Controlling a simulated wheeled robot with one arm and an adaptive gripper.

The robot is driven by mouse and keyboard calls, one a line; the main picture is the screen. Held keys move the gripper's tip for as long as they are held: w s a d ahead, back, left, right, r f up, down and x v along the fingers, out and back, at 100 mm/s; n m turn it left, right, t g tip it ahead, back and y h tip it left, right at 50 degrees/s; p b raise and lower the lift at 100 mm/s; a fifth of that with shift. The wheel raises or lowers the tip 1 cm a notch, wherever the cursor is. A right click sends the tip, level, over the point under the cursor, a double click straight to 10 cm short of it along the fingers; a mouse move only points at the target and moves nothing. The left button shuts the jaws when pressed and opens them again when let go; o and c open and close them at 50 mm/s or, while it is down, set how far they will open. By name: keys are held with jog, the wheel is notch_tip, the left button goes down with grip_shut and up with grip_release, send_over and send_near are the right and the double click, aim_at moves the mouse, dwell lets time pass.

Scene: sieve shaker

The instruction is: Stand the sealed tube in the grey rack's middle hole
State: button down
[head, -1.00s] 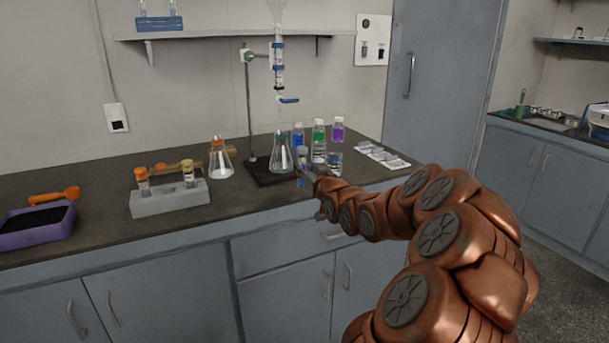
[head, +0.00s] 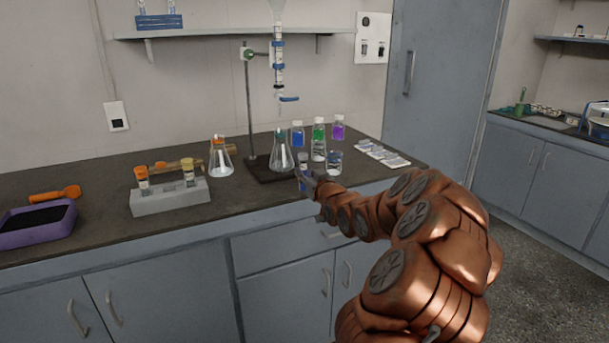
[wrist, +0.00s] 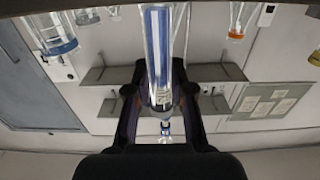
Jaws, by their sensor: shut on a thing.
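The sealed tube (head: 302,171) is upright between my fingers in the head view, near the front edge of the bench. In the wrist view the clear tube (wrist: 158,45), with a blue part and a label, runs up from between the two dark fingers. My gripper (wrist: 160,100) is shut on it; in the head view my gripper (head: 308,181) is small and partly hidden by my arm. The grey rack (head: 170,203) stands to the left on the bench, apart from the tube. It holds an orange-capped tube at its left end and a yellow-capped tube at its right end.
A conical flask (head: 281,158) on the dark burette stand base is close behind the tube. A beaker (head: 334,162) and several capped bottles stand to the right. An orange-topped flask (head: 221,163) stands behind the rack's right end. A purple tray (head: 38,224) lies far left.

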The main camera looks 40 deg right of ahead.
jog(key=shift+f, duration=0.2)
jog(key=c, duration=1)
grip_release()
jog(key=shift+r, duration=0.15)
jog(key=shift+s, duration=0.1)
jog(key=v, duration=1.1)
jog(key=shift+s+a+b, duration=0.2)
jog(key=shift+s+b, duration=0.1)
jog(key=shift+s, duration=0.05)
